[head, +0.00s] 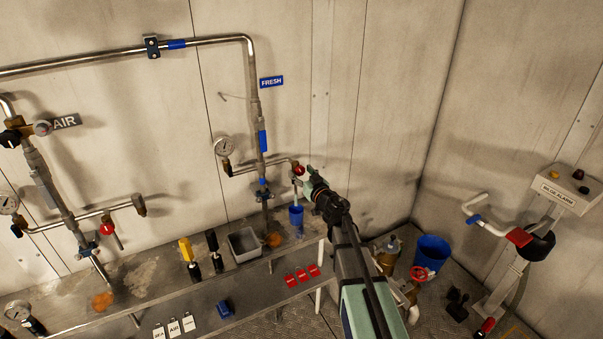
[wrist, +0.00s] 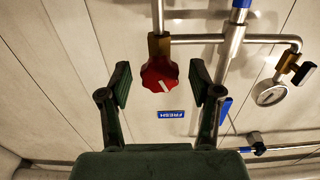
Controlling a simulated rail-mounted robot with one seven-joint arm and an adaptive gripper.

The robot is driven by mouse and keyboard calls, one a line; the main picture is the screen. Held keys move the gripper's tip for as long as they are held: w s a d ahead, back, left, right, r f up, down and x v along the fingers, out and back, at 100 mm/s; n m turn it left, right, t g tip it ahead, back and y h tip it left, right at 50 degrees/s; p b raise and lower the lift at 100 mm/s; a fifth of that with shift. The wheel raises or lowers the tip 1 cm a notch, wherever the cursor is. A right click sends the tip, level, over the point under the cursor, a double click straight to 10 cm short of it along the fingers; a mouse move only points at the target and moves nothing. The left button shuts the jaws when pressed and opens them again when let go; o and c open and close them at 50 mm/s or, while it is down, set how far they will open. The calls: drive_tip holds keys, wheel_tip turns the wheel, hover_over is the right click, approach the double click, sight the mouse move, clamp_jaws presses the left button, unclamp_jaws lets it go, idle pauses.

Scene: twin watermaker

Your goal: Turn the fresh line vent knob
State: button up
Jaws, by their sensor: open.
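The fresh line vent knob is red with a white pointer mark; in the head view the knob (head: 299,170) sits at the end of a short branch of the fresh line. In the wrist view the knob (wrist: 160,74) is under a brass fitting, its pointer slanted. My gripper (head: 308,180) is close beside the knob in the head view. In the wrist view my gripper (wrist: 160,84) is open, one finger on each side of the knob, with visible gaps. I cannot tell how far the fingertips reach along the knob's depth.
The fresh pipe (head: 252,110) and its gauge (head: 224,147) are left of the knob. A blue cup (head: 296,218) is below the knob and a grey tray (head: 244,245) is on the bench. A blue FRESH label (wrist: 171,114) is on the wall.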

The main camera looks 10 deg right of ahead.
drive_tip(key=shift+w, duration=0.1)
drive_tip(key=c, duration=1.1)
drive_tip(key=shift+n, duration=0.3)
drive_tip(key=n, duration=0.4)
drive_tip(key=shift+n, duration=2.4)
drive_tip(key=shift+r, duration=0.1)
